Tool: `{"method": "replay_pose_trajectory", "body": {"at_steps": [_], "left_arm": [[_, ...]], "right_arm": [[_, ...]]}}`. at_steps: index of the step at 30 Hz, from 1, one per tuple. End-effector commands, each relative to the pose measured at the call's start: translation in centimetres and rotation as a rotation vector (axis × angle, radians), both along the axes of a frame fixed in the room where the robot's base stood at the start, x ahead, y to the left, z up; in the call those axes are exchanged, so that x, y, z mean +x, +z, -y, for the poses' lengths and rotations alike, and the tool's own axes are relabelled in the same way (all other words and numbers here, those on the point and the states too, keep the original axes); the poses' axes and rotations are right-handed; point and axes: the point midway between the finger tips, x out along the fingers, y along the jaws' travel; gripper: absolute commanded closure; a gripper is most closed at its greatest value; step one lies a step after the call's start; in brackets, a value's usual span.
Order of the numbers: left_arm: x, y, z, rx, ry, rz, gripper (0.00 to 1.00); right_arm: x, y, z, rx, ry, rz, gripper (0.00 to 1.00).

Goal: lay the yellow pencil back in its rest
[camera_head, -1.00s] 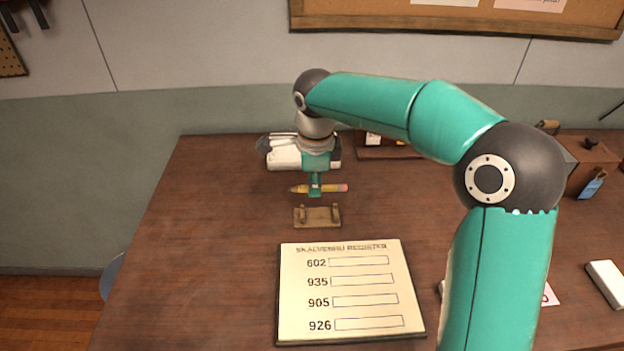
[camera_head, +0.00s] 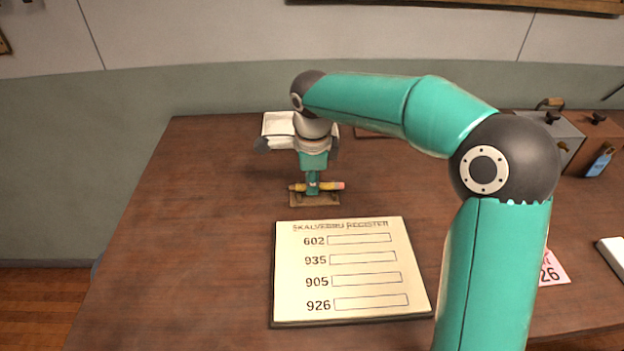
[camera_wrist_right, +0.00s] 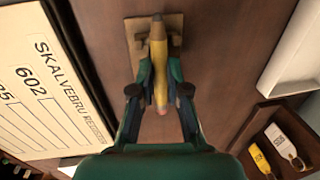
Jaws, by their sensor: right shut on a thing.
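The yellow pencil (camera_head: 327,186) has a pink eraser end at the right in the head view. My right gripper (camera_head: 313,187) is shut on it near its middle, pointing down. The wooden rest (camera_head: 315,200) lies on the table directly below and just in front of the pencil. In the right wrist view the pencil (camera_wrist_right: 158,60) runs lengthwise between the fingers (camera_wrist_right: 160,85), with part of it over the rest (camera_wrist_right: 136,40). I cannot tell whether the pencil touches the rest. My left gripper is not in view.
The register board (camera_head: 350,312) lies in front of the rest. A white tray (camera_head: 278,126) stands behind the gripper. Boxes with handles (camera_head: 560,130) are at the back right. A wooden tray with tags (camera_wrist_right: 250,133) shows in the wrist view. The table left of the rest is clear.

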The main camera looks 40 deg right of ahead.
Motion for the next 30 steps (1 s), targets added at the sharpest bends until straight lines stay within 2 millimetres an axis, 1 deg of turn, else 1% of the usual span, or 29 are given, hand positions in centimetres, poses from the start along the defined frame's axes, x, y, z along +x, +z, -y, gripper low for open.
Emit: {"method": "replay_pose_trajectory", "body": {"at_steps": [7,8,12,13,23,26,30], "left_arm": [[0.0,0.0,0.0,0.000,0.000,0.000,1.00],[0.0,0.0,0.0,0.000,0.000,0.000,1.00],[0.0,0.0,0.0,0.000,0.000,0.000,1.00],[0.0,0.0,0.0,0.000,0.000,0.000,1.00],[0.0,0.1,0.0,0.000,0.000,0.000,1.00],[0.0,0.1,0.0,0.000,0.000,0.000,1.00],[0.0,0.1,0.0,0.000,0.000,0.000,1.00]], "right_arm": [[0.0,0.0,0.0,0.000,0.000,0.000,1.00],[0.0,0.0,0.0,0.000,0.000,0.000,0.82],[0.0,0.0,0.0,0.000,0.000,0.000,0.58],[0.0,0.0,0.0,0.000,0.000,0.000,0.56],[0.0,0.2,0.0,0.000,0.000,0.000,0.56],[-0.1,0.9,-0.1,0.000,-0.001,0.002,0.56],[-0.3,2.9,-0.3,0.001,-0.001,0.005,0.56]]}}
